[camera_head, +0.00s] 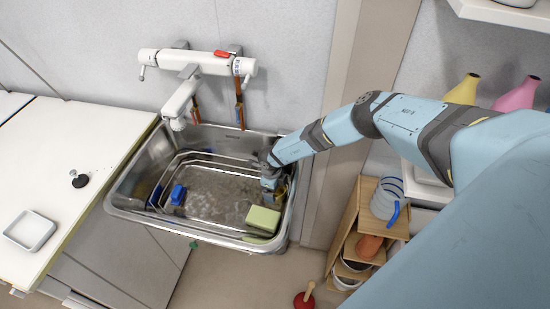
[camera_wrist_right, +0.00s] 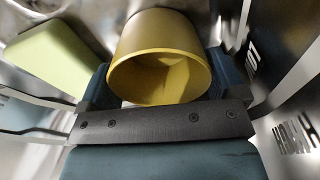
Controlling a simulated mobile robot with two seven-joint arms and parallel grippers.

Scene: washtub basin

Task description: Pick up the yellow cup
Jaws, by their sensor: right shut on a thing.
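The yellow cup (camera_wrist_right: 158,52) sits between the two fingers of my right gripper (camera_wrist_right: 158,88) in the right wrist view, with its open mouth facing the camera. The fingers are shut on its sides. In the head view my right gripper (camera_head: 271,180) is down inside the right side of the metal basin (camera_head: 128,186). There the cup is mostly hidden by the gripper and arm. My left gripper is not in view.
A pale green block (camera_head: 262,219) lies near the gripper, towards the basin's front right. A blue object (camera_head: 178,194) lies to the left in the basin. A white tap (camera_head: 182,97) reaches over the back. The basin's right wall is close to the gripper.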

